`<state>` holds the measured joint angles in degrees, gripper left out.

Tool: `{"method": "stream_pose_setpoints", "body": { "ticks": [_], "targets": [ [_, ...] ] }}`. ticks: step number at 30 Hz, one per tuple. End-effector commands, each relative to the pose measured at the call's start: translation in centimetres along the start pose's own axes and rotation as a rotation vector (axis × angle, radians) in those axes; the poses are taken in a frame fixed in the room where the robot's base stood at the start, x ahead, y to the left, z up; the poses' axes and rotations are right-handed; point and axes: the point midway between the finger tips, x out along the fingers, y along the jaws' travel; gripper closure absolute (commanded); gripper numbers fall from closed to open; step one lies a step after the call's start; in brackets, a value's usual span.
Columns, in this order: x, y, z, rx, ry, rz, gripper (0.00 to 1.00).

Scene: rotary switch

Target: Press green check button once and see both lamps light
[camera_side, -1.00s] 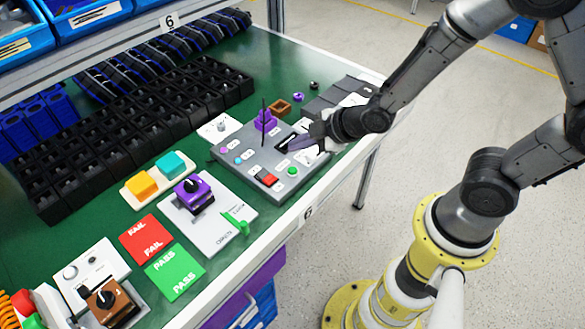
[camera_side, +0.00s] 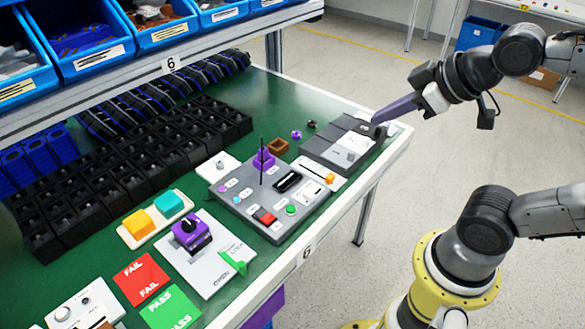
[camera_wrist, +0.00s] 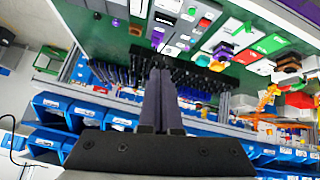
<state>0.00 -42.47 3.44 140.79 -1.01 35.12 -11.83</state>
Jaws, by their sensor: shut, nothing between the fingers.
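The grey test box (camera_side: 245,205) sits on the green bench top with a purple rotary switch (camera_side: 263,160) at its back. The green button (camera_side: 291,209) is at its front right, beside a red switch (camera_side: 267,218). A small purple round part (camera_side: 222,188) and a teal one (camera_side: 236,200) are on its left; I cannot tell whether these are the lamps or whether any is lit. My gripper (camera_side: 377,119) is shut and empty, in the air right of the box, clear of the button. In the wrist view its fingers (camera_wrist: 158,75) lie together.
A card with an orange spot (camera_side: 329,178) lies right of the box. A grey unit (camera_side: 335,145) stands behind it. Red FAIL (camera_side: 141,279) and green PASS (camera_side: 171,308) cards lie at front left. Blue bins (camera_side: 85,45) stand on the shelf behind. Open air surrounds my gripper.

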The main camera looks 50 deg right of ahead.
Motion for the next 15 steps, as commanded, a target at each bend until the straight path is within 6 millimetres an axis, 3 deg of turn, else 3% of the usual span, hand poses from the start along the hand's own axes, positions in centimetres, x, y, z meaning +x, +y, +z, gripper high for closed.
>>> {"method": "stream_pose_setpoints", "body": {
  "ticks": [3,6,15],
  "targets": [
    [-1.2,-0.9,3.4,0.112,-0.123,-0.026,1.00],
    [-1.3,-1.5,5.6,0.174,-0.220,-0.039,1.00],
    [-1.5,-1.7,6.4,0.221,-0.261,-0.039,1.00]
  ]
}}
